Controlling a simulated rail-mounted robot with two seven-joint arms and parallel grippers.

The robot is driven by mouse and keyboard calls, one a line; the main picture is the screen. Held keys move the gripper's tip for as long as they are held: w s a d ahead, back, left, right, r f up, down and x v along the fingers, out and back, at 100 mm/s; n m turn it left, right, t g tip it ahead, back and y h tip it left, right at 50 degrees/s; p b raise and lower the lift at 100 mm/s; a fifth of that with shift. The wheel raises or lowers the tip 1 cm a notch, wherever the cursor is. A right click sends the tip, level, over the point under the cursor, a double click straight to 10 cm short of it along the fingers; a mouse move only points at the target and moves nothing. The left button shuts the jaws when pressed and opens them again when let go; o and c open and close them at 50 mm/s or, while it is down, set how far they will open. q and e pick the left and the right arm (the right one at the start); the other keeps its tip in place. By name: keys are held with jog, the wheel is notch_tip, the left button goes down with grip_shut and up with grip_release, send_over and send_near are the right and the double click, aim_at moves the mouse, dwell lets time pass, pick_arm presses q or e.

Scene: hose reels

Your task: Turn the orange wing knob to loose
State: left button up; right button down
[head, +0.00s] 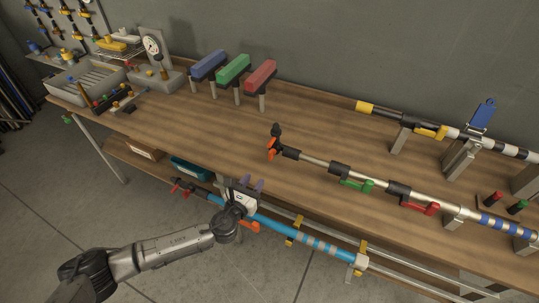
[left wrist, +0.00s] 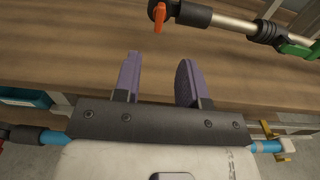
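An orange wing piece (head: 271,148) sits at the left end of the silver pole on the bench, beside a black fitting. It also shows in the left wrist view (left wrist: 159,17), hanging at the pole's end beyond my fingers. A second orange piece (head: 249,226) shows by the blue pole below my left gripper, partly hidden. I cannot tell for certain which is the named knob. My left gripper (head: 252,183) is at the bench's front edge, below the silver pole's end. Its purple fingers are apart and empty in the left wrist view (left wrist: 158,80). My right gripper is out of view.
The silver pole carries a green wing (head: 357,185) and a red wing (head: 420,208) to the right. The blue pole (head: 285,233) runs in front of the bench, passing beneath my gripper. Blue, green and red blocks (head: 233,69) stand behind. The bench's left middle is clear.

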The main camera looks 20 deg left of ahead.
aim_at(269, 157)
pick_arm(q)
jog(key=w+b, duration=0.1)
jog(key=w, duration=0.3)
jog(key=w+b, duration=0.1)
jog(key=w, duration=0.3)
jog(key=w+d+b, duration=0.1)
jog(key=w, duration=0.3)
jog(key=shift+w+d, duration=0.1)
jog(key=shift+w, duration=0.3)
jog(key=shift+c, duration=1.2)
grip_shut()
